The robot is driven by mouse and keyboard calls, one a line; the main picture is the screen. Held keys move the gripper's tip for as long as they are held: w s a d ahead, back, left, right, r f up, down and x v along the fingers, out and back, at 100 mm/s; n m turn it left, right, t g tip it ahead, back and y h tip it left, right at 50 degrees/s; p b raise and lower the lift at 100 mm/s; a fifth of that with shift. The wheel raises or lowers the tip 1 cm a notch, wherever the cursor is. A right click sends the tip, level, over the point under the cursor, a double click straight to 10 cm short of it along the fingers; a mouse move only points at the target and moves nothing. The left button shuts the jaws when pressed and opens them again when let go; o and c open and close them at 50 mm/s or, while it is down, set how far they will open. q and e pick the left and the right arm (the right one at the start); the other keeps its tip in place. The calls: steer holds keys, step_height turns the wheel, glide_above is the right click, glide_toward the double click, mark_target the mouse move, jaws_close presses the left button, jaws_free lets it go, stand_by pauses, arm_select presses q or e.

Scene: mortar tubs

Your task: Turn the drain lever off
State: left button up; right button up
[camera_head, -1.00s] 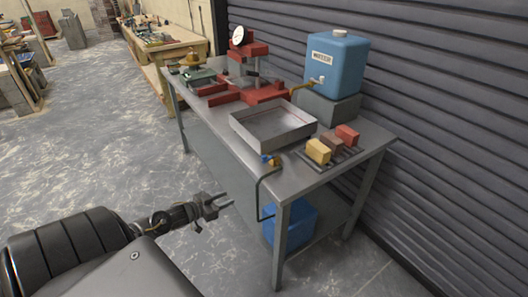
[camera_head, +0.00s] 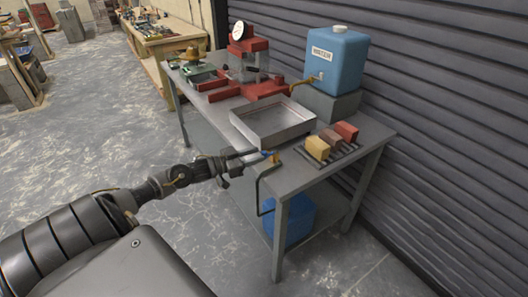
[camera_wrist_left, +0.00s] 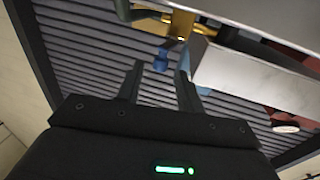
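The drain lever (camera_head: 267,154) is a small blue handle on a brass valve (camera_head: 275,159) at the front edge of the bench, beside the metal tray (camera_head: 286,139). A dark drain pipe runs down from the valve. In the left wrist view the blue lever (camera_wrist_left: 160,62) hangs below the brass valve (camera_wrist_left: 181,24). My left gripper (camera_head: 246,157) is at the bench edge, just left of the lever. In the wrist view its fingers (camera_wrist_left: 160,78) are open, with the lever's blue end near the gap between the tips. Contact cannot be told. My right gripper is out of view.
A blue water tank (camera_head: 336,62) with a brass tap stands on a grey block. Several coloured blocks (camera_head: 318,146) sit on a rack at right. A red press (camera_head: 245,55) stands behind the tray. A blue bucket (camera_head: 297,219) is below the bench.

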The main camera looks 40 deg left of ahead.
mark_target(264, 152)
arm_select(q)
steer(key=shift+x, duration=2.1)
